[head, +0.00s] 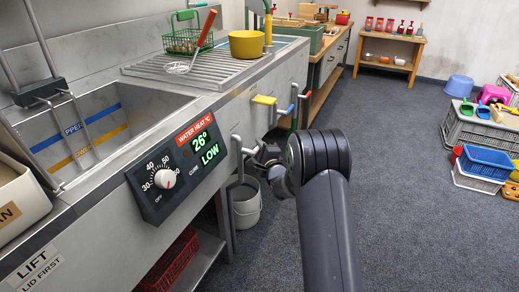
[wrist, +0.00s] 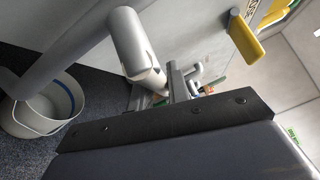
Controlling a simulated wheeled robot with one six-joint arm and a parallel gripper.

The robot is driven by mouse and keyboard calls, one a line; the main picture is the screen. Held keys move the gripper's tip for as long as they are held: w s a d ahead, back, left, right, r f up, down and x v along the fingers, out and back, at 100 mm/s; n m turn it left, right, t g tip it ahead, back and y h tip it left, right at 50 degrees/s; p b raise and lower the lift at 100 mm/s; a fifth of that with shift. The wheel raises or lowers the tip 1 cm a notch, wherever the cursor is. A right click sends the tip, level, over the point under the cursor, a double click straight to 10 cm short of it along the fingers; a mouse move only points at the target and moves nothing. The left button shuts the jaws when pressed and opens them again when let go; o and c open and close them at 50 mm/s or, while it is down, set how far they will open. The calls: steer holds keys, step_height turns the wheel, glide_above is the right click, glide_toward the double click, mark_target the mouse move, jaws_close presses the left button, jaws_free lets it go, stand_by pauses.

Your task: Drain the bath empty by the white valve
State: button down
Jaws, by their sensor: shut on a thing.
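The bath (head: 95,118) is a steel basin at the left of the head view, with a blue line and a yellow line inside. I cannot tell its water level. The white valve (head: 236,150) sticks out of the counter front, right of the heater panel. Its thick white body shows large in the wrist view (wrist: 133,42). My gripper (head: 252,151) is at the valve, shut on it; the exact contact is partly hidden. A white bucket (head: 246,205) stands on the floor below the valve and also shows in the wrist view (wrist: 45,108).
The heater panel (head: 178,168) reads 26° and LOW. Yellow (head: 264,100), blue and red handles stick out farther along the counter. A green basket (head: 187,40), whisk and yellow bowl (head: 246,44) stand on the drainboard. Open carpet lies to the right.

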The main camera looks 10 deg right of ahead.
steer(key=shift+n+t+b, duration=0.4)
steer(key=shift+b, duration=0.55)
steer(key=shift+r+n+y+b, duration=0.3)
steer(key=shift+r+n+b, duration=0.15)
steer(key=shift+b, duration=0.1)
steer(key=c, duration=1.3)
jaws_free()
steer(key=shift+c, duration=0.2)
steer(key=p+v, duration=0.2)
steer(key=v, duration=0.8)
steer(key=shift+s+f, duration=0.25)
steer(key=shift+s, duration=0.15)
steer(key=shift+w, duration=0.1)
